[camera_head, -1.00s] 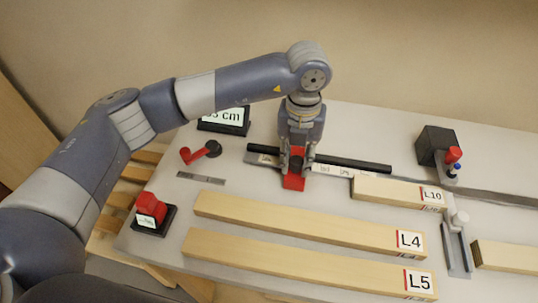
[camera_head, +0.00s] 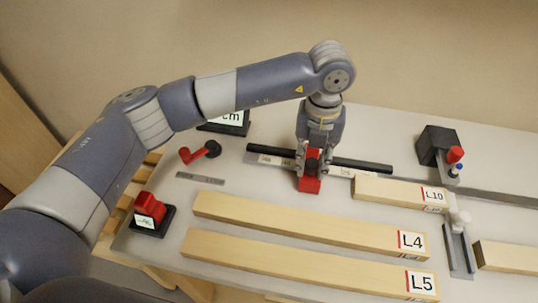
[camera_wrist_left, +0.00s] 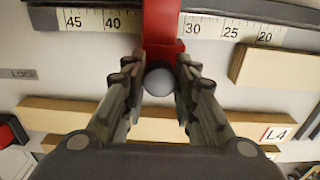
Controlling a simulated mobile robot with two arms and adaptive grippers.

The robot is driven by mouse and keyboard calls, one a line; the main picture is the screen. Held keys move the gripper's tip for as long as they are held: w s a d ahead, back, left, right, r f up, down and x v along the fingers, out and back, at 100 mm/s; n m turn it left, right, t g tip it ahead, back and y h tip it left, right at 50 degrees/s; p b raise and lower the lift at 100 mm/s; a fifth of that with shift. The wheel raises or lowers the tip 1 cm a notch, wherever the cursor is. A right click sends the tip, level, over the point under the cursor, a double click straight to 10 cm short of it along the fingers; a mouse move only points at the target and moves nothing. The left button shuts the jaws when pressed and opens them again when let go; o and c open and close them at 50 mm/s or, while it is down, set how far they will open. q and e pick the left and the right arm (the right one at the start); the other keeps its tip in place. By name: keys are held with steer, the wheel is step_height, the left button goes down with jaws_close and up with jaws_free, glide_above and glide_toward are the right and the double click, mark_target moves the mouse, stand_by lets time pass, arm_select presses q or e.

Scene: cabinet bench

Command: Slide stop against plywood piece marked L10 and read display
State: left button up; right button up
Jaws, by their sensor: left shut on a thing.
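The red stop (camera_head: 310,184) sits on the dark rail with a white number scale (camera_head: 345,171). My left gripper (camera_head: 313,158) points down and is shut on the stop. In the left wrist view my left gripper (camera_wrist_left: 158,90) has its fingers around the grey knob (camera_wrist_left: 158,80) of the red stop (camera_wrist_left: 162,25). The L10 plywood piece (camera_head: 385,191) lies along the rail to the right, with a gap between it and the stop. It also shows in the left wrist view (camera_wrist_left: 275,67). The display (camera_head: 235,120) reads "cm"; my arm hides its digits.
Plywood pieces L4 (camera_head: 300,222) and L5 (camera_head: 290,262) lie in front of the rail. A red crank (camera_head: 197,152), a small metal strip (camera_head: 200,179) and a red-topped device (camera_head: 150,210) are at left.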

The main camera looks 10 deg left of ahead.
arm_select(q)
steer(key=shift+d+b, duration=0.4)
steer(key=shift+d, duration=1.65)
steer(key=shift+d+b, duration=0.35)
steer(key=shift+d, duration=1.6)
steer(key=o, duration=0.9)
steer(key=shift+r, duration=0.1)
steer(key=shift+r+p, duration=2.1)
steer(key=shift+r, duration=2.3)
